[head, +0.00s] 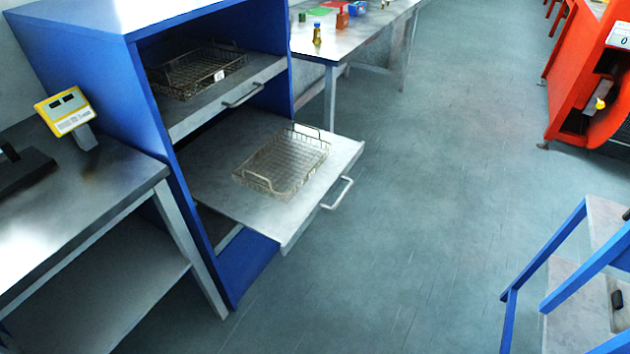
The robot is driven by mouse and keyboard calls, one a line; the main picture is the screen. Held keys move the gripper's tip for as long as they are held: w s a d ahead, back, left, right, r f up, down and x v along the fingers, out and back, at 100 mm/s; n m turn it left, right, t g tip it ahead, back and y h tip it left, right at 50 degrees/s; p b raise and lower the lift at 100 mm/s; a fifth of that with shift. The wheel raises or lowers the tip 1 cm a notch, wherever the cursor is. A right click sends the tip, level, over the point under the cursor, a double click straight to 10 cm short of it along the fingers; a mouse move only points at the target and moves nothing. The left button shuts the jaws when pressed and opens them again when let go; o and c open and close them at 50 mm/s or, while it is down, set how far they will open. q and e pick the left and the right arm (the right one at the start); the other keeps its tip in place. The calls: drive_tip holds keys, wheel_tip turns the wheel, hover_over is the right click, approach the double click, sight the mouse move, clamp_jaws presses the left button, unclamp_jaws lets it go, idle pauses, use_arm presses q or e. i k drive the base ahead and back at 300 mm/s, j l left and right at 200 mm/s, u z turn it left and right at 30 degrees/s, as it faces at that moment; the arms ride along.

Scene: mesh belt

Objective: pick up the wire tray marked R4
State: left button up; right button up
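A wire tray (281,162) lies on a grey pull-out shelf (225,180) that is drawn out of a blue cabinet. I see no readable mark on this tray. A second wire tray (197,72) sits on the upper shelf inside the cabinet. It carries a small white tag (219,76) whose writing is too small to read. I cannot tell from this view which tray is R4. Neither of my grippers is in view.
The blue cabinet (85,45) stands beside a grey bench (75,215) with a yellow scale display (63,108). A table (350,42) with small items stands behind. A red machine (585,80) and blue-framed steps (570,262) are at right. The floor between is clear.

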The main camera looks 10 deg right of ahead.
sight(258, 154)
drive_tip(key=i+l, duration=0.25)
drive_tip(key=i, duration=0.15)
drive_tip(key=i+l, duration=0.25)
drive_tip(key=i, duration=0.2)
